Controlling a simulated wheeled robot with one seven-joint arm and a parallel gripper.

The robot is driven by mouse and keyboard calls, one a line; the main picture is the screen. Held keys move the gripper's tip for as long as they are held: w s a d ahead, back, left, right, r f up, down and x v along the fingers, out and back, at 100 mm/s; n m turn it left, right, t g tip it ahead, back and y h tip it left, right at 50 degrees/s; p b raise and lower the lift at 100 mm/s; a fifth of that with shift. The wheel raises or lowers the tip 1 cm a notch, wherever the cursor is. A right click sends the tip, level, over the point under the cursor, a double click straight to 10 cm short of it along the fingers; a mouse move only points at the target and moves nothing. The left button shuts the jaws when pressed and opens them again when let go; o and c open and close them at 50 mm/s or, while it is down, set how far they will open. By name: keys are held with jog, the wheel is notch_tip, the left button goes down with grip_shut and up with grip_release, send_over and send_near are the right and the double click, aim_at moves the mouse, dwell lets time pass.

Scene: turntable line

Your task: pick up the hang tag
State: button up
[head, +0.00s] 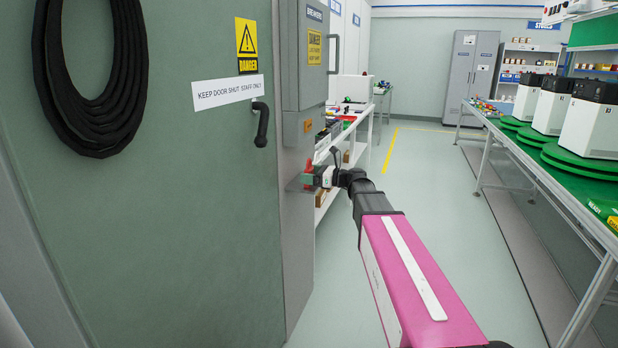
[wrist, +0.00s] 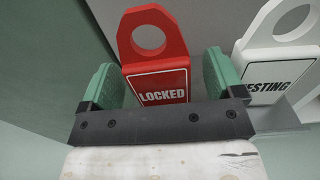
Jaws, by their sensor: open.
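A red hang tag (wrist: 158,85) with a round hole at its top and the word LOCKED stands upright in the wrist view. My gripper (wrist: 159,72) is open, with one green finger on each side of the red tag. In the head view my gripper (head: 317,177) is at the grey cabinet's side, by a small red shape (head: 309,167), too small to read.
A small grey ledge (head: 296,185) juts out by the gripper. The green door (head: 190,190) with a black handle (head: 261,124) fills the left. White shelving (head: 356,150) stands behind. A long bench (head: 545,165) with white machines is at right. The floor between is clear.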

jog(key=shift+w+a, duration=0.1)
jog(key=shift+a, duration=0.15)
jog(key=c, duration=1)
jog(key=shift+r, duration=0.1)
jog(key=shift+d+r, duration=0.2)
jog(key=shift+r, duration=0.35)
notch_tip(320, 180, up, 6)
jog(key=shift+f, duration=0.1)
jog(key=s+v, duration=0.1)
jog(key=v, duration=1.8)
jog(key=shift+d, duration=0.2)
